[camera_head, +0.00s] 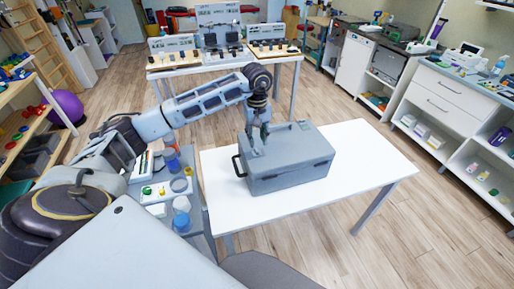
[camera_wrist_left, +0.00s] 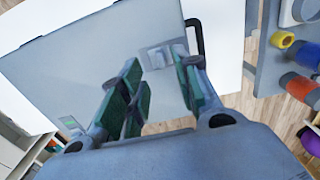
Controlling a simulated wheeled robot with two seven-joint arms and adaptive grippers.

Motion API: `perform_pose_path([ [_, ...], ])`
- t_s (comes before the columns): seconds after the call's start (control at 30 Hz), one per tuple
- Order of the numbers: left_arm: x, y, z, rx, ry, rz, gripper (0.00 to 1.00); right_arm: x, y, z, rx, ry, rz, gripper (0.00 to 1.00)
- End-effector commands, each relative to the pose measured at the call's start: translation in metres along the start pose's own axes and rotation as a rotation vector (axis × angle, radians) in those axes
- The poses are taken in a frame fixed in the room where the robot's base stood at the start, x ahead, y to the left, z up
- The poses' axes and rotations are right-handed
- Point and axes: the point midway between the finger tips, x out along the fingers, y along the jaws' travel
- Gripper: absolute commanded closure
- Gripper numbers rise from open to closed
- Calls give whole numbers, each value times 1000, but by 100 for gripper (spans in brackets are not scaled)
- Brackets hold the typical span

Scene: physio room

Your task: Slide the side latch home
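A grey case (camera_head: 300,155) sits on a white table (camera_head: 365,160). A black handle (camera_head: 238,166) stands out from its left end. My left gripper (camera_head: 257,150) is over the left part of the case, pointing down. In the left wrist view its green-padded fingers (camera_wrist_left: 156,62) are apart, with nothing clamped between them. A small light-grey latch (camera_wrist_left: 158,57) with a raised block lies on the case (camera_wrist_left: 90,55), just ahead of and between the fingertips. The handle (camera_wrist_left: 196,37) is beside it. Contact with the latch cannot be told. My right gripper is not in view.
A side trolley (camera_head: 190,222) with jars and cups stands close to the table's left end. The table's right part is clear. A display table (camera_head: 225,62) stands behind, and a white drawer cabinet (camera_head: 445,98) stands along the right wall.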

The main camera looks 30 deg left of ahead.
Motion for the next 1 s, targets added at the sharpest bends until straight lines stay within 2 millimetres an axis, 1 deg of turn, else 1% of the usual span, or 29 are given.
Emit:
perform_pose_path([
  [0.1, 15, 0, 0, 0, -2, -2, 68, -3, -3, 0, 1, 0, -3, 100],
  [0.3, 38, 0, 0, -1, -1, -1, 68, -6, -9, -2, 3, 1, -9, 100],
  [0.5, 54, 0, 0, 0, 0, 0, 68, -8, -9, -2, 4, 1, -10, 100],
  [0.67, 58, 0, 0, 0, 0, 0, 68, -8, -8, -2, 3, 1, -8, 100],
  [0.9, 59, 0, 0, 0, 0, 0, 68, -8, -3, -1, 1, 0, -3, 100],
  [0.93, 59, 0, 0, 0, 0, 0, 69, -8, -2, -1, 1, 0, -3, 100],
  [1.0, 59, 0, 0, 0, 0, 0, 78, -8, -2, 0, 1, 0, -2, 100],
])
